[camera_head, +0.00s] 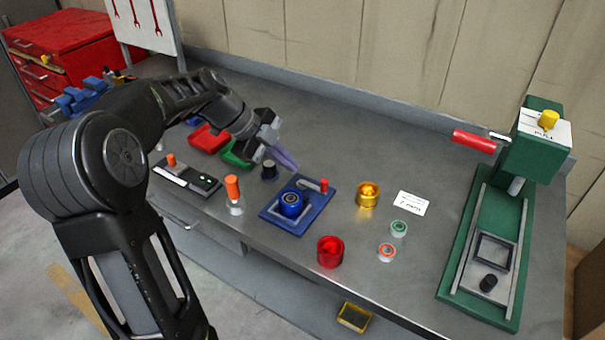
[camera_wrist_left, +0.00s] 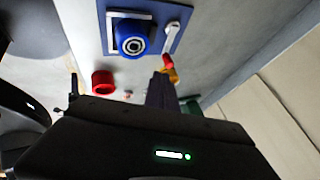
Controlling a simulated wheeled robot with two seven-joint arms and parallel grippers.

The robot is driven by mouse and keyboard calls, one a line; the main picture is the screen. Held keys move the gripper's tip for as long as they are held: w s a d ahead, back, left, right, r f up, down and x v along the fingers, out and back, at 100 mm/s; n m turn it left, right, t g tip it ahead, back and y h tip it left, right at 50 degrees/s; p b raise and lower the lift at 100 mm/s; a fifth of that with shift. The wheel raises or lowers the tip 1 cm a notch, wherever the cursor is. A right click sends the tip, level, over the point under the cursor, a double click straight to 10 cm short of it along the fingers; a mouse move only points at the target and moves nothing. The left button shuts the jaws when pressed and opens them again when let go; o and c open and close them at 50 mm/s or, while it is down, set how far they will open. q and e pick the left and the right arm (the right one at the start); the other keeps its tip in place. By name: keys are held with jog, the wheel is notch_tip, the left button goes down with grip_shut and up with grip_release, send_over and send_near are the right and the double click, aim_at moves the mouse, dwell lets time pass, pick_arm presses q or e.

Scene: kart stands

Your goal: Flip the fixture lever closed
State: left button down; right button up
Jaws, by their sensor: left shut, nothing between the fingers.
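The fixture is a blue plate (camera_head: 298,222) on the bench with a blue round part (camera_head: 291,205) seated on it. Its grey lever with a red tip (camera_head: 323,185) lies along the plate's back edge, beside the blue part rather than over it. In the left wrist view the grey lever (camera_wrist_left: 172,38) runs along the plate's right side, with its red end toward my fingers. My left gripper (camera_head: 290,164) is shut and empty, just behind and above the lever; whether it touches is unclear. Its fingers also show in the left wrist view (camera_wrist_left: 160,90). My right gripper is out of view.
A gold cup (camera_head: 367,196) and a red cup (camera_head: 330,252) stand right of the fixture. Two small rings (camera_head: 398,229) and a white card (camera_head: 412,204) lie farther right. An orange-topped bottle (camera_head: 234,195) stands left. A green press (camera_head: 520,200) stands at far right.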

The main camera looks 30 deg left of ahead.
pick_arm(q)
jog(key=p+x, duration=0.2)
jog(key=x, duration=0.6)
jog(key=shift+d+f, duration=0.15)
jog(key=shift+w+d+f+p, duration=0.25)
jog(key=shift+w+f+p, duration=0.05)
jog(key=shift+f, duration=0.25)
